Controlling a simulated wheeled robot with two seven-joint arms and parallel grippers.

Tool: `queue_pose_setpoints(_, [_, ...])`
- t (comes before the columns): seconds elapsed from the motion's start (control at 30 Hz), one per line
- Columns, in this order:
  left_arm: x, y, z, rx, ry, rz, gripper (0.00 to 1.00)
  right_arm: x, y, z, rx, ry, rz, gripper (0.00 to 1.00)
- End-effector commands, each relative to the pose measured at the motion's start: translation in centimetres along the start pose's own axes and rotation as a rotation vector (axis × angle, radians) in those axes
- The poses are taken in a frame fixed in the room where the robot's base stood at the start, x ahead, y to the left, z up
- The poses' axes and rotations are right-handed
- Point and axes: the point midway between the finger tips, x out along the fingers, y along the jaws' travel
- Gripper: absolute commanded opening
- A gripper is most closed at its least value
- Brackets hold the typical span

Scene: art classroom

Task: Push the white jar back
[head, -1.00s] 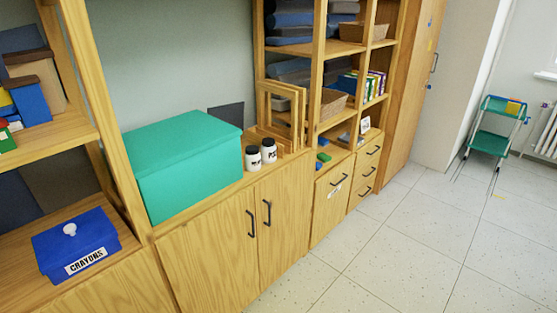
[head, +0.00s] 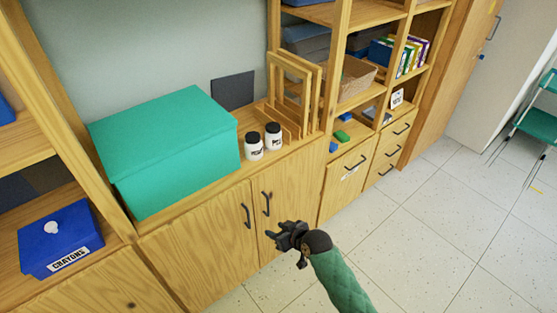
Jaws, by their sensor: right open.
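Two white jars with black lids and dark lettering stand upright side by side on the wooden cabinet top. The left white jar (head: 254,147) is close to the front edge. The right white jar (head: 273,137) stands just beside it, a little farther along the cabinet. My right gripper (head: 285,241) is open and empty, in front of the cabinet doors and below the jars, apart from them. My left gripper is not in view.
A large teal box (head: 170,150) fills the cabinet top left of the jars. A wooden rack (head: 292,95) stands behind them to the right. A blue crayon box (head: 60,243) sits on the left shelf. Black door handles (head: 247,216) project near my gripper.

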Motion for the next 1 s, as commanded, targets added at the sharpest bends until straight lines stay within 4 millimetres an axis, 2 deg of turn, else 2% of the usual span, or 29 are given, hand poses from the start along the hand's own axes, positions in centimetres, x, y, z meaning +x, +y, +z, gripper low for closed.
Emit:
queue_pose_setpoints(0.03, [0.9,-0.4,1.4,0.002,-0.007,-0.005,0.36,0.5,1.1,-3.0,-0.021,0.047,-0.001,0.41])
queue_pose_setpoints(0.2, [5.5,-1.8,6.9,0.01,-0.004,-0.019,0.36,2.8,4.6,-9.9,-0.065,0.212,0.004,0.41])
queue_pose_setpoints(0.3, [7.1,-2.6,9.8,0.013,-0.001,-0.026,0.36,3.6,6.7,-13.2,-0.081,0.291,0.018,0.41])
queue_pose_setpoints(0.4, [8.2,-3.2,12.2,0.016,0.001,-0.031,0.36,4.0,8.4,-15.6,-0.092,0.348,0.034,0.41])
queue_pose_setpoints(0.53, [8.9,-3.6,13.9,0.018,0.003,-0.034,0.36,4.2,9.8,-17.3,-0.099,0.392,0.047,0.41])
queue_pose_setpoints(0.63, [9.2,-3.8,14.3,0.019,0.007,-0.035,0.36,4.5,10.2,-17.8,-0.1,0.406,0.052,0.41])
queue_pose_setpoints(1.0, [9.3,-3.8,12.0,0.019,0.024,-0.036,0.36,7.1,10.3,-18.8,-0.099,0.408,0.052,0.41])
